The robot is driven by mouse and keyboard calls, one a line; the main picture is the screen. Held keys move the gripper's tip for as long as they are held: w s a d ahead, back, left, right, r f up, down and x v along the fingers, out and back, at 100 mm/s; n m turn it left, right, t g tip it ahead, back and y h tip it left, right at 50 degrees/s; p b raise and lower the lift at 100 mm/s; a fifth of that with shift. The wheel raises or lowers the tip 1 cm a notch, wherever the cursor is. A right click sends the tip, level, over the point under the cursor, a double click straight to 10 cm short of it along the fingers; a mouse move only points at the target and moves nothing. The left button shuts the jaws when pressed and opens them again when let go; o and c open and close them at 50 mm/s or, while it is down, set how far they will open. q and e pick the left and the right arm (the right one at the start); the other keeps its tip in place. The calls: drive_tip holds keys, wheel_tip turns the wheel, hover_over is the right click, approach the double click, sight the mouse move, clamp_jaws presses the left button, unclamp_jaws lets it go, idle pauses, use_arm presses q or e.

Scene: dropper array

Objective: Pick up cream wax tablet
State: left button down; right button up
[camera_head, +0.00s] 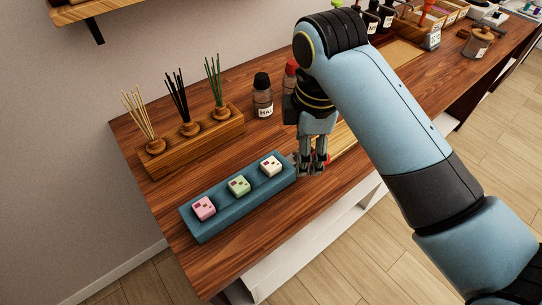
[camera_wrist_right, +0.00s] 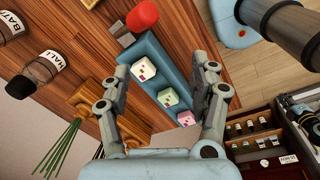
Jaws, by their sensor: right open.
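The cream wax tablet (camera_head: 270,166) sits at the right end of the blue tray (camera_head: 228,213), beside the green tablet (camera_head: 238,185) and the pink tablet (camera_head: 204,208). In the right wrist view the cream tablet (camera_wrist_right: 143,69) shows between my fingers, with the green tablet (camera_wrist_right: 167,97) and pink tablet (camera_wrist_right: 186,118) in a row below it. My right gripper (camera_head: 311,168) is open and empty, pointing down just right of the tray's end, apart from the cream tablet. My left gripper is not in view.
A wooden holder (camera_head: 190,143) with three reed bundles stands behind the tray. A dark-capped bottle (camera_head: 263,98) and a red-capped one (camera_head: 291,70) stand at the back. A red object (camera_wrist_right: 143,15) lies near the tray's end. The table's front edge is close.

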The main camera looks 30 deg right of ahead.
drive_tip(key=w+a+r+n+g, duration=0.1)
drive_tip(key=w+a+n, duration=0.2)
drive_tip(key=w+n, duration=0.3)
hover_over(273, 162)
drive_tip(key=shift+n, duration=0.3)
drive_tip(key=f, duration=0.5)
drive_tip(key=shift+s+a, duration=0.15)
drive_tip(key=shift+a, duration=0.15)
drive_tip(key=f, duration=0.1)
drive_tip(key=f+p, duration=0.1)
drive_tip(key=f, duration=0.3)
drive_tip(key=shift+d+p, duration=0.3)
drive_tip(key=shift+c, duration=0.4)
drive_tip(key=c, duration=0.9)
